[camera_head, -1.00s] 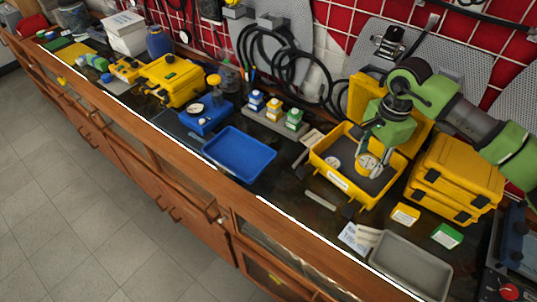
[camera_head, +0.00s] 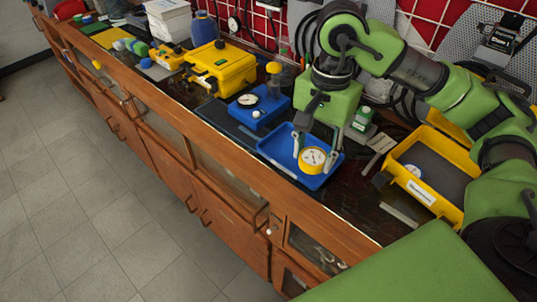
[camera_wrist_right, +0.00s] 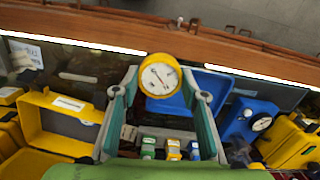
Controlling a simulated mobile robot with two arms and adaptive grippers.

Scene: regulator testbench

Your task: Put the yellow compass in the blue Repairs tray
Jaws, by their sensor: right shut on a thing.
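The yellow compass (camera_head: 312,159), round with a white dial, is held by my right gripper (camera_head: 314,150) at its fingertips. In the head view it overlaps the blue tray (camera_head: 276,157). In the right wrist view the compass (camera_wrist_right: 160,75) sits between the two fingertips, with the blue tray (camera_wrist_right: 213,84) behind it. It looks to be above the tray, but its exact height over the tray floor is hard to tell. My left gripper is not in view.
A closed yellow case (camera_head: 222,68) is farther left. The wooden counter edge (camera_head: 235,163) runs along the front.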

